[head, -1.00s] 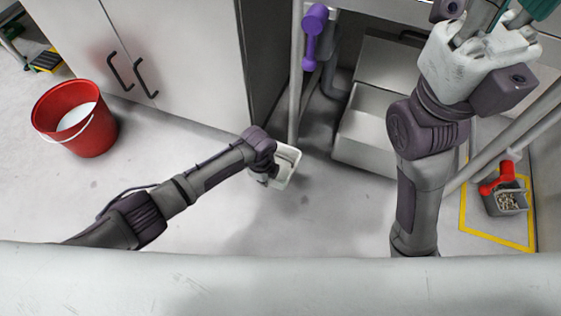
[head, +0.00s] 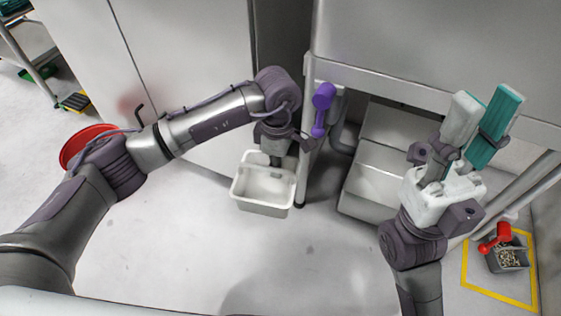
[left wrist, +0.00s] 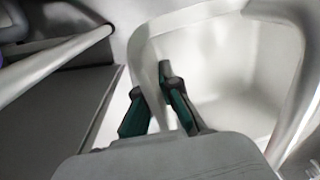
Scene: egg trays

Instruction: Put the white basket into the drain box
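The white basket (head: 262,208) hangs below my left gripper (head: 276,158), apparently above the floor and roughly upright, with its open top facing up. In the left wrist view, the teal-padded fingers of the left gripper (left wrist: 155,95) straddle the rim of the basket (left wrist: 225,60), one inside and one outside. The drain box appears to be the pale open box (head: 372,185) under the counter, right of the basket; the picture does not confirm this. My right gripper (head: 485,105) is raised at the right, its two fingers apart and empty.
A counter leg (head: 305,150) stands between the basket and the pale box. A purple object (head: 322,105) hangs beside a grey pipe. A red bucket (head: 82,140) is partly behind my left arm. A small grey bin (head: 508,258) stands inside yellow floor tape. The floor in front is clear.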

